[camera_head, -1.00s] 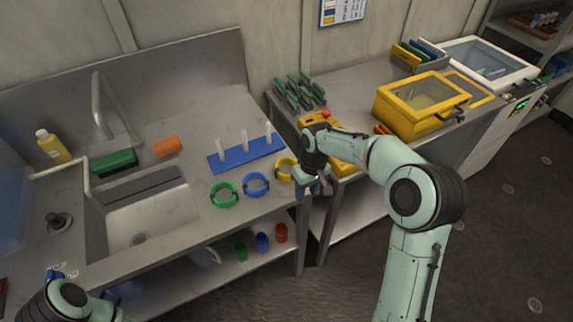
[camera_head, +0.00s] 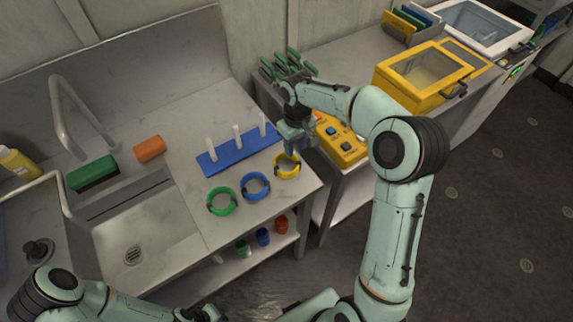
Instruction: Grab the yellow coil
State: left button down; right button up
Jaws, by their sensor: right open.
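The yellow coil (camera_head: 287,172) is a ring lying flat on the metal counter (camera_head: 266,205), near its right edge. It is the rightmost of a row with a blue coil (camera_head: 256,187) and a green coil (camera_head: 222,201). My right gripper (camera_head: 291,151) is open and points down at the far side of the yellow coil, its fingers overlapping the ring's back edge in the picture. I cannot tell whether they touch it. Of my left arm, links show at the bottom left; its gripper is not clearly visible there.
A blue rack (camera_head: 238,151) with three white pegs stands behind the coils. A sink (camera_head: 140,245), a green sponge (camera_head: 93,173) and an orange block (camera_head: 150,149) are to the left. A yellow control box (camera_head: 343,146) sits on the right bench, beyond a gap.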

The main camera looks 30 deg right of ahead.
aim_at(296, 156)
jog(key=shift+w+f, duration=0.15)
jog(key=shift+f, duration=0.6)
jog(key=f, duration=0.4)
jog(key=shift+s+f, duration=0.1)
jog(key=shift+s, duration=0.15)
jog(key=shift+f, duration=0.45)
grip_shut()
